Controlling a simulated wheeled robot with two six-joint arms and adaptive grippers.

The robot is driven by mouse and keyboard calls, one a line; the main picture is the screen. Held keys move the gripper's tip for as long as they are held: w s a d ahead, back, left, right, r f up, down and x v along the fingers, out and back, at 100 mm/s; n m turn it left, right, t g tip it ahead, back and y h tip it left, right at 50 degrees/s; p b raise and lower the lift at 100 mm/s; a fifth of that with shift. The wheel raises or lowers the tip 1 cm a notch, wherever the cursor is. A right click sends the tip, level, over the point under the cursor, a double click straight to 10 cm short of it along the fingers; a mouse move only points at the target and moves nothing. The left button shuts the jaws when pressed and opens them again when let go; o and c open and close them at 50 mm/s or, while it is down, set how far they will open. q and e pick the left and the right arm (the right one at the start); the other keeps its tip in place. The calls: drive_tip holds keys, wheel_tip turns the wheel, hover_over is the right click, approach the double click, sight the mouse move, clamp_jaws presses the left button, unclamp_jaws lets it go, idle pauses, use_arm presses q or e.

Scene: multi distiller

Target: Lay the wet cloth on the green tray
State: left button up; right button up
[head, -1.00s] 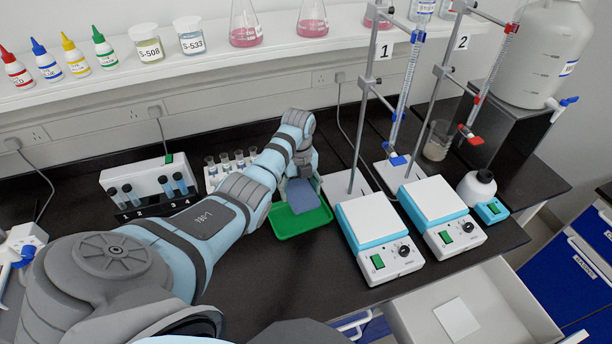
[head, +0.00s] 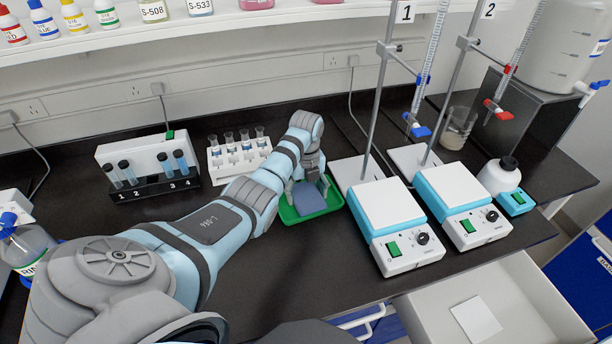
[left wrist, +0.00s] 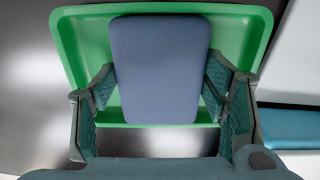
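The cloth (head: 311,201), a blue-grey rounded rectangle, lies within the outline of the green tray (head: 291,218) on the black bench. In the left wrist view the cloth (left wrist: 158,70) is over the middle of the tray (left wrist: 240,35), with green showing on both sides. My left gripper (head: 306,186) is just above the cloth, pointing down at the tray. In the left wrist view its fingers (left wrist: 160,85) are spread, one at each side edge of the cloth; the gripper looks open. Whether a fingertip still touches the cloth is hard to tell. My right gripper is not in view.
Two hotplates (head: 383,211) (head: 462,192) with stands are just right of the tray. A white tube rack (head: 238,158) and a black tube rack (head: 155,189) stand behind and left. An open drawer (head: 530,290) is at the front right. A shelf (head: 180,28) runs above.

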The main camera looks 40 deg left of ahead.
sight(307, 194)
use_arm(q)
drive_tip(key=o, duration=0.4)
drive_tip(key=shift+c, duration=0.2)
wheel_tip(307, 194, up, 12)
drive_tip(key=p, duration=0.3)
drive_tip(key=shift+r, duration=0.2)
drive_tip(key=shift+w, duration=0.1)
